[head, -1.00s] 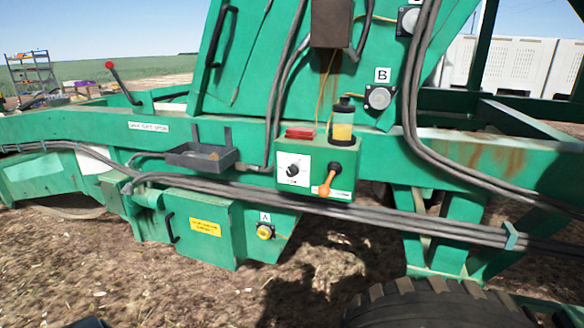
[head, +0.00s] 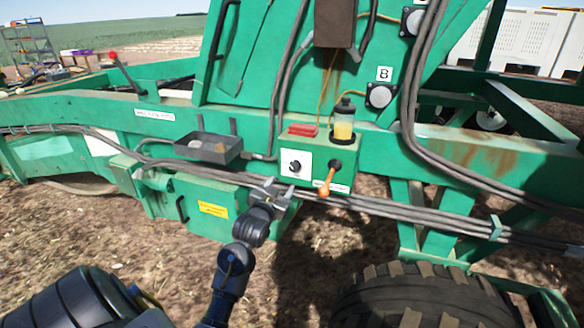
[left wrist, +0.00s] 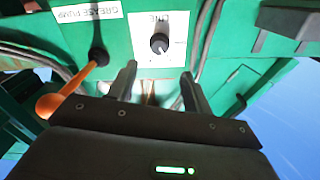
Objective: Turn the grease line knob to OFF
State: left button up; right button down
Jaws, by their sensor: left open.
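The grease line knob (head: 295,166) is a small black dial on a white plate (head: 288,158), on the front of a green box. It also shows in the left wrist view (left wrist: 159,43), where the plate appears upside down. The knob's exact pointer direction is too small to tell. My left gripper (head: 275,190) is open and empty, just below and left of the knob in the head view. In the left wrist view its two fingers (left wrist: 158,85) point toward the plate, one on each side, apart from the knob. My right gripper is not in view.
An orange-handled grease pump lever (head: 327,182) is right of the knob, with a yellow grease reservoir (head: 343,125) above it. Thick grey hoses (head: 400,208) run just below the box. A grey tray (head: 208,148) sits to the left. A large tyre (head: 420,298) stands at lower right.

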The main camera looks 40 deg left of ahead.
aim_at(293, 169)
pick_arm(q)
jog(key=p+x, duration=0.3)
jog(key=x, duration=0.6)
jog(key=shift+w+a, duration=0.15)
jog(key=shift+w, duration=0.2)
jog(key=shift+w+a+f, duration=0.1)
jog(key=shift+w+a, duration=0.05)
jog(key=shift+w, duration=0.4)
jog(key=shift+c, duration=0.4)
jog(key=shift+c, duration=1.4)
jog(key=c, duration=0.6)
